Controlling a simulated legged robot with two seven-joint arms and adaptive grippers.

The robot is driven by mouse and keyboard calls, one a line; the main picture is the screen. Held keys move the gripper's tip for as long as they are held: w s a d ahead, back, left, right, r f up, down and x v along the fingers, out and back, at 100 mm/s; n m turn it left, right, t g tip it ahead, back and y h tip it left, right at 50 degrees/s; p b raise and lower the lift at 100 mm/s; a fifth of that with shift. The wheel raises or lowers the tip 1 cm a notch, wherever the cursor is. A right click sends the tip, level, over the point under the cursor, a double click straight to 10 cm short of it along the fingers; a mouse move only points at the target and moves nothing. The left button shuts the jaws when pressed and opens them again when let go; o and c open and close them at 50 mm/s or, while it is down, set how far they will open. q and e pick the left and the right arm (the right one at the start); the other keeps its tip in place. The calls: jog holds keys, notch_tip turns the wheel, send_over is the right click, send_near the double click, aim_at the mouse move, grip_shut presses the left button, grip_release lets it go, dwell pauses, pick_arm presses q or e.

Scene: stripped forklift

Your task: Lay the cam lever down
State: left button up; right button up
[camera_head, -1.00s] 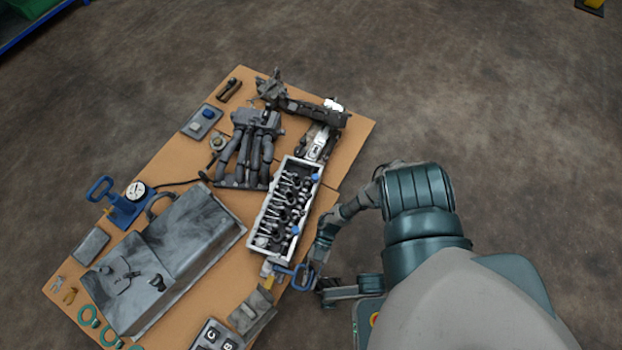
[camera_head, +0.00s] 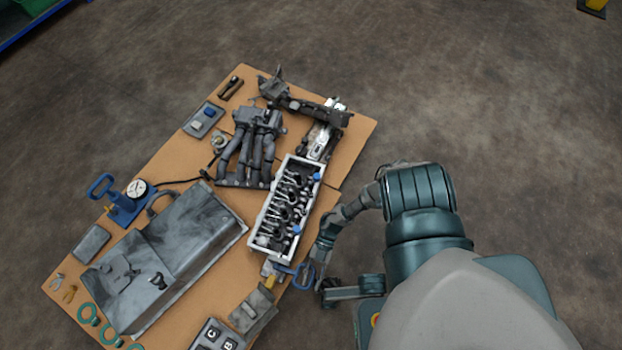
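A blue loop-shaped handle (camera_head: 302,274), which I take to be the cam lever, is at the right edge of the table, just below the white-framed cylinder head (camera_head: 256,243). My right gripper (camera_head: 318,268) is at its right side, at the table edge. The fingers are small and dark, so I cannot tell whether they are closed on the handle or only beside it. A small grey clamp-like block (camera_head: 252,310) lies below the handle. My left gripper is not clearly in view.
The tan table (camera_head: 335,165) also carries a grey valve cover (camera_head: 190,235), a manifold (camera_head: 250,150), a blue pump with gauge (camera_head: 122,205), green rings (camera_head: 88,314) and a lettered box (camera_head: 215,336). Open floor (camera_head: 480,90) lies to the right.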

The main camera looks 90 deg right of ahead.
jog(key=v, duration=1.1)
jog(key=shift+d, duration=0.35)
